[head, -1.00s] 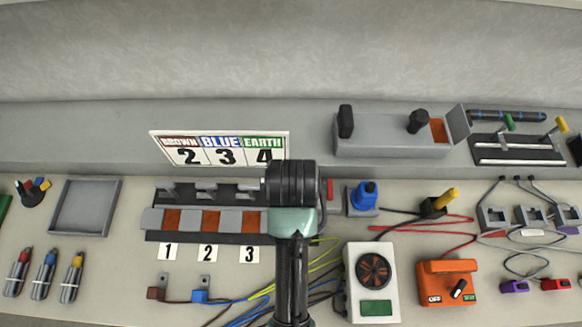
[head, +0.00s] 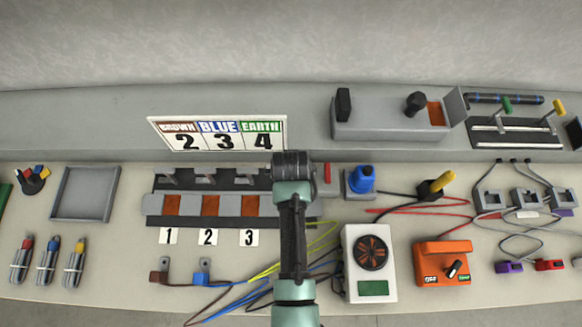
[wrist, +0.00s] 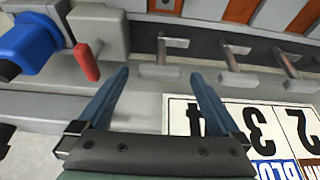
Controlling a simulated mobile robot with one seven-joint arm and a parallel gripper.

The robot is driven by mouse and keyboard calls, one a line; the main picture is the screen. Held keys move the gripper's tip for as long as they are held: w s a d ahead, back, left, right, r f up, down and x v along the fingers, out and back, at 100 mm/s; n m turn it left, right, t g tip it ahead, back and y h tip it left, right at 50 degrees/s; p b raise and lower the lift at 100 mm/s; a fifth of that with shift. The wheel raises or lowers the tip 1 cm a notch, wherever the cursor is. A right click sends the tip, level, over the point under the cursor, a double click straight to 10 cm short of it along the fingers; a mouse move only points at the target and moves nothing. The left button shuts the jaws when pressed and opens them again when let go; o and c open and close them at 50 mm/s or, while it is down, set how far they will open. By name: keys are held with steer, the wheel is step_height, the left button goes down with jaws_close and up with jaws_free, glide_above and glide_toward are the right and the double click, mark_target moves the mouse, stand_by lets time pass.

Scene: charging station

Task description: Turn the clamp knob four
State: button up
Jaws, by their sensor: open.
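The terminal block (head: 158,205) with orange and grey sections has a row of grey T-shaped clamp knobs along its back. Three knobs show in the head view, the rightmost of them (head: 248,178) just left of my arm. The fourth position and its label are hidden behind my arm. In the wrist view the end knob (wrist: 161,50), nearest the red lever, is at the open end of my gripper (wrist: 160,75). It lines up between the two fingertips. The blue fingers are spread apart with nothing held; contact with the knob cannot be told. The fingers are hidden in the head view.
A red lever (wrist: 86,62) and a blue connector (wrist: 30,45) are close beside the gripper. The number sign (head: 222,150) stands behind the block, close to one finger in the wrist view. Loose wires and a fan box (head: 350,290) lie in front.

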steer(key=shift+w+f, duration=0.1)
steer(key=shift+f, duration=0.1)
steer(key=c, duration=1.4)
